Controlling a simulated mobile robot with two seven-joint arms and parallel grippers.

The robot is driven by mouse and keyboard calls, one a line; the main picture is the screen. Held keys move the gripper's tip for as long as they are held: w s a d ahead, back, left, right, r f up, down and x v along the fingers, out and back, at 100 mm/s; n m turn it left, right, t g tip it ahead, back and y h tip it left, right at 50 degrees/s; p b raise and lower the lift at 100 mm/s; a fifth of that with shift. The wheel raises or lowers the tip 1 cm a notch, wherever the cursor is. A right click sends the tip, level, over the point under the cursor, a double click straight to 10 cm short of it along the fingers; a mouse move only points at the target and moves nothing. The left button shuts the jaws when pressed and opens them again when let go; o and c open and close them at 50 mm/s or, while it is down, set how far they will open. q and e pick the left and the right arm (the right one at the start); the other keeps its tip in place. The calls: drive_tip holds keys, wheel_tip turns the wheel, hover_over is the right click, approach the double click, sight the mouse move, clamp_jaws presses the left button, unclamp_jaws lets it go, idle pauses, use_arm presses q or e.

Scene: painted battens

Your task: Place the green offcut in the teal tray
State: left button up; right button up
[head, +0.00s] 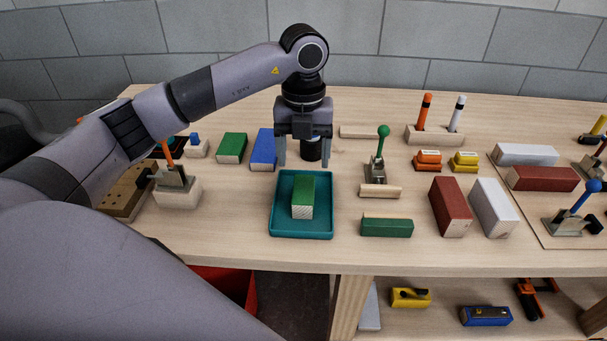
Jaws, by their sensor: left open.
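The teal tray (284,227) sits near the front edge of the bench, in the middle of the head view. A green offcut (302,193) with a pale, hatched end lies inside it. Two more green blocks are in view: one (232,147) with a pale end at the back left, and one (386,227) right of the tray. My left gripper (302,163) is open above the back part of the tray, fingers pointing down and apart from the offcut. A dark cylindrical shape shows between or behind its fingers. My right gripper is not in view.
A blue block (263,150) stands just left of my gripper. Red (450,205) and white (493,207) blocks lie further right. Bare bench surrounds the tray's front.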

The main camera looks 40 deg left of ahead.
use_arm(q)
drive_tip(key=shift+r, duration=2.3)
drive_tip(key=shift+s, duration=0.1)
